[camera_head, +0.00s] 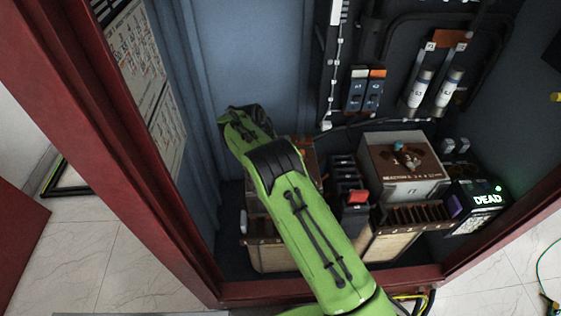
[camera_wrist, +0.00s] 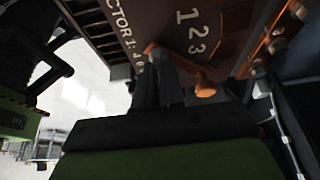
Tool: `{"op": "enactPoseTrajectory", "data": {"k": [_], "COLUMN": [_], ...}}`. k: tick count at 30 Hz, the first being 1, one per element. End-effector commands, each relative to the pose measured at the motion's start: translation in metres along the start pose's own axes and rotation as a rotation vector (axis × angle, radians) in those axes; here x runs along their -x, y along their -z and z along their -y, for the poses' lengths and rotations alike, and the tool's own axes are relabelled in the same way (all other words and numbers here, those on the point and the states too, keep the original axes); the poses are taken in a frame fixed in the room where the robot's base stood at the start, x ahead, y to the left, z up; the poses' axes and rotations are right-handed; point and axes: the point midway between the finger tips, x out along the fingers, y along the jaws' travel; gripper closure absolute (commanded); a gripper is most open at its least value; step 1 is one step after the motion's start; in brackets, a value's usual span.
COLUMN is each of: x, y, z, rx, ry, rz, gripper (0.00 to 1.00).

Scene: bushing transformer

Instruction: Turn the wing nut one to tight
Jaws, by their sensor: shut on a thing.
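In the wrist view, the dark fingers of my gripper (camera_wrist: 158,76) are close together at the brown, numbered face of a unit (camera_wrist: 232,22) whose lettering ends in "CTOR 1". They are shut on wing nut one (camera_wrist: 204,84), an orange-copper piece with parts showing on both sides of the fingers. The fingers hide its middle, so its exact angle and tightness cannot be told. In the head view, my green arm reaches into the cabinet at left and hides the gripper and the nut; only a brown edge of the left unit (camera_head: 308,152) shows.
A similar unit marked 2 (camera_head: 405,182) stands at right with a teal-topped part. A black block with a red piece (camera_head: 357,197) sits between the units. A box with a lit "DEAD" display (camera_head: 487,200) is far right. The red cabinet frame (camera_head: 150,190) borders the opening.

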Motion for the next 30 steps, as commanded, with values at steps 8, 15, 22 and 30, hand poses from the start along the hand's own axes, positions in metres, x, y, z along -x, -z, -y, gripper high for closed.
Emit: {"op": "enactPoseTrajectory", "data": {"k": [8,15,22,30], "x": [-0.0084,-0.0089,-0.0090,-0.0065], "y": [0.0004,0.0003,0.0004,0.0002], "z": [-0.0039,-0.0038,-0.0035,-0.0021], "rx": [-0.029,-0.031,-0.030,-0.029], "ry": [-0.033,-0.034,-0.032,-0.025], "rz": [-0.008,-0.008,-0.008,-0.006], "gripper": [1.00,1.00,0.69,0.66]}}
